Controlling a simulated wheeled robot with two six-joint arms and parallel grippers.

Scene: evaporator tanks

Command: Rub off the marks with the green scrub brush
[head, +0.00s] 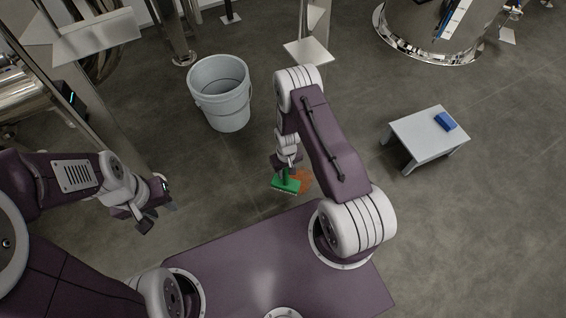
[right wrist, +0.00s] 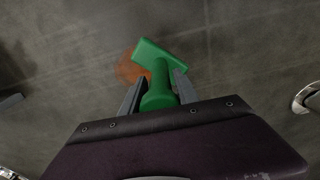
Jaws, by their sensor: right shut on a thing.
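The green scrub brush (head: 286,184) is held by my right gripper (head: 287,165), which is shut on its handle. In the right wrist view the brush (right wrist: 160,72) sits between the two fingers of the right gripper (right wrist: 157,92), with its head pointing away. An orange-brown mark (head: 305,181) lies on the grey floor beside and partly behind the brush head. The mark (right wrist: 128,68) also shows left of the brush in the right wrist view. I cannot tell whether the bristles touch the floor. My left gripper (head: 147,218) hangs at the left, empty, with its fingers apart.
A pale bucket (head: 222,95) stands on the floor behind and left of the brush. A small white table (head: 415,130) with a blue block (head: 446,121) on it stands at the right. Steel tanks and legs stand at the back and left. Floor between bucket and table is mostly clear.

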